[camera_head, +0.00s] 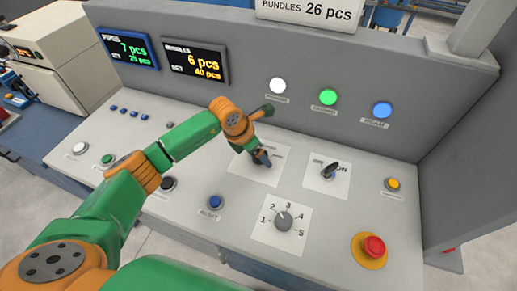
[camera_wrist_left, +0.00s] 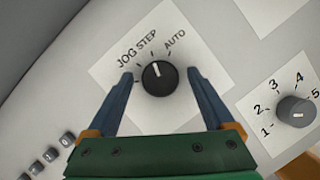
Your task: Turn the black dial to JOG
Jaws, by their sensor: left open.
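The black dial (camera_wrist_left: 159,79) sits on a white plate (camera_wrist_left: 118,92) marked JOG, STEP and AUTO. Its white pointer line is turned up and slightly left, toward STEP. My left gripper (camera_wrist_left: 160,73) is open, with one dark blue finger on each side of the dial and a visible gap to it on both sides in this view. In the head view my left gripper (camera_head: 262,157) is over the same plate (camera_head: 243,172) and mostly hides the dial. I cannot tell the fingers' height above the panel. My right gripper is in neither view.
A numbered grey knob (camera_head: 283,219) is nearer the front, and another black switch (camera_head: 330,170) is to the right. A red stop button (camera_head: 373,247) and a blue button (camera_head: 215,202) are also on the panel. An upright grey wall (camera_head: 350,75) with lamps rises behind.

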